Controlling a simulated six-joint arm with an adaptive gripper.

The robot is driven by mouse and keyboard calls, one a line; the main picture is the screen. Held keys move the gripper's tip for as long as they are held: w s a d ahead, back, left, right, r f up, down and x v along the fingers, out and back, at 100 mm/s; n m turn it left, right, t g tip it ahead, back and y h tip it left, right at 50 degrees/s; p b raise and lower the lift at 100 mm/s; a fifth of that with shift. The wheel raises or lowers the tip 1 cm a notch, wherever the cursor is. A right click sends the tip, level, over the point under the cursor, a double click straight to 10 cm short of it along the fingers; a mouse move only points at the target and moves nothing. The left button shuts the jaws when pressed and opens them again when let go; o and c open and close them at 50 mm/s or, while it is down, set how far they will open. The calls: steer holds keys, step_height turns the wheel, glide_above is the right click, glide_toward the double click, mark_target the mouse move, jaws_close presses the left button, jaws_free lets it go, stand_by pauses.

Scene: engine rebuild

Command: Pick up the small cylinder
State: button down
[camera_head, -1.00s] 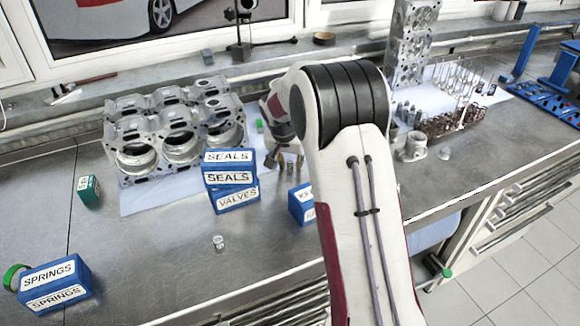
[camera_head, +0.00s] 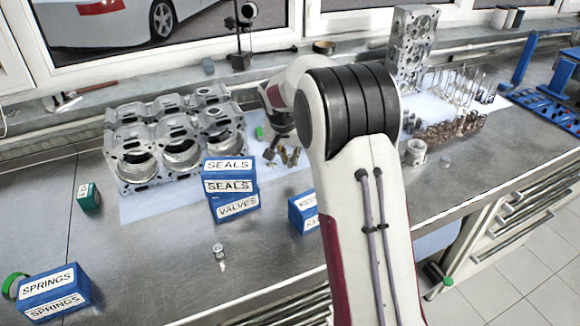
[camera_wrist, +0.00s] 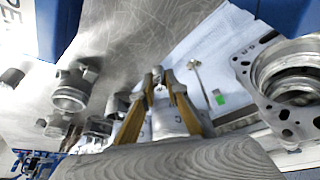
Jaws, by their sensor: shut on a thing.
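My gripper (camera_wrist: 158,88) shows in the wrist view as two brass-coloured fingers converging on a small metal cylinder (camera_wrist: 158,73). The fingers are shut on it, one on each side, with its end showing between the tips. In the head view my gripper (camera_head: 289,157) is over the white paper, right of the engine block and behind the stacked boxes. The held cylinder cannot be made out clearly there. Another small metal part (camera_head: 219,252) stands on the bare bench in front of the boxes.
The engine block (camera_head: 170,145) stands left of my gripper. Seals and valves boxes (camera_head: 229,185) are stacked close by, with another blue box (camera_head: 302,210) to their right. A piston (camera_wrist: 70,92) and other metal parts stand left of the fingers in the wrist view.

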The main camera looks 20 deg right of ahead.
mark_target(289, 156)
steer(key=shift+r, duration=2.45)
